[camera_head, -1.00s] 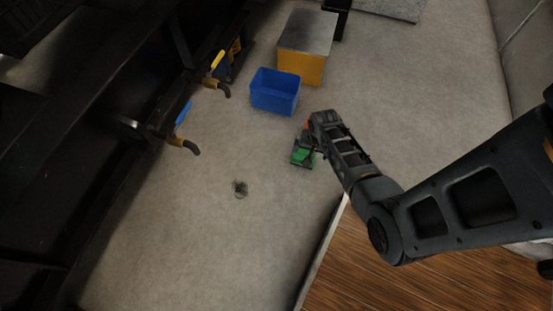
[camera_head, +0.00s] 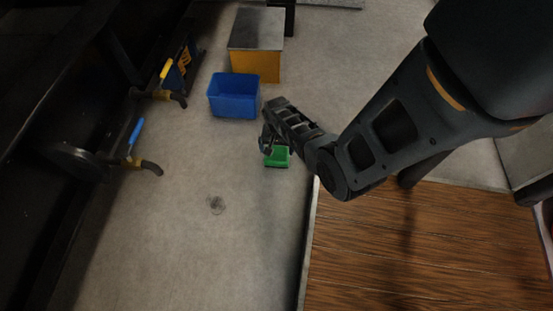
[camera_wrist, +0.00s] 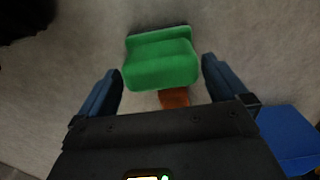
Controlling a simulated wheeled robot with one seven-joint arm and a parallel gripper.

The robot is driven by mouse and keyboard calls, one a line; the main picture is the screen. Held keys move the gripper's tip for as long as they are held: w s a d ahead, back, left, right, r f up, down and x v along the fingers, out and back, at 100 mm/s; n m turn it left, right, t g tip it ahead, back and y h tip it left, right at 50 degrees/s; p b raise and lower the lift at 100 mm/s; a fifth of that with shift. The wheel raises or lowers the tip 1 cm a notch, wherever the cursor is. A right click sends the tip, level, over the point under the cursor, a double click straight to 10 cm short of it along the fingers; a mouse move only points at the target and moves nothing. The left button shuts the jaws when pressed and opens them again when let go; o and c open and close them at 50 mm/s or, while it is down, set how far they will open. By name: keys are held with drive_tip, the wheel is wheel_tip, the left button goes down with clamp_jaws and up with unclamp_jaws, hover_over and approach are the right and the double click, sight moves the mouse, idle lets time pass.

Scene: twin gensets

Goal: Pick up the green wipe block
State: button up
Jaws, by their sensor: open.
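The green wipe block (camera_head: 277,157) lies on the grey floor, left of the wooden platform's corner. In the wrist view the green wipe block (camera_wrist: 160,60) has a dark strip along its far edge. My gripper (camera_head: 266,145) is at the block in the head view, its fingertips partly hidden. In the wrist view my gripper (camera_wrist: 162,80) is open, with one blue-grey finger on each side of the block's near part. I see gaps between the fingers and the block. A small orange-brown piece (camera_wrist: 174,97) shows between the block and my palm; I cannot tell what it is.
A blue bin (camera_head: 233,97) stands behind the block, before a yellow box with a grey top (camera_head: 256,60). Pipes with blue (camera_head: 136,132) and yellow (camera_head: 166,69) valve handles stick out at left. A dark round spot (camera_head: 217,204) marks the otherwise clear floor. The wooden platform (camera_head: 430,245) is at right.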

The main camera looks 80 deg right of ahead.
drive_tip(key=shift+f, duration=0.8)
drive_tip(key=shift+r, duration=0.1)
drive_tip(key=c, duration=1.2)
drive_tip(key=shift+r, duration=0.1)
drive_tip(key=shift+r+p, duration=0.4)
drive_tip(key=shift+r, duration=0.15)
wheel_tip(320, 180, up, 4)
drive_tip(key=p, duration=0.2)
drive_tip(key=shift+f+p, duration=0.2)
drive_tip(key=shift+p, duration=0.1)
drive_tip(key=s+d+r+p, duration=0.3)
drive_tip(key=s+r+p, duration=0.2)
drive_tip(key=s, duration=0.6)
drive_tip(key=shift+d+r, duration=0.4)
drive_tip(key=shift+r, duration=0.15)
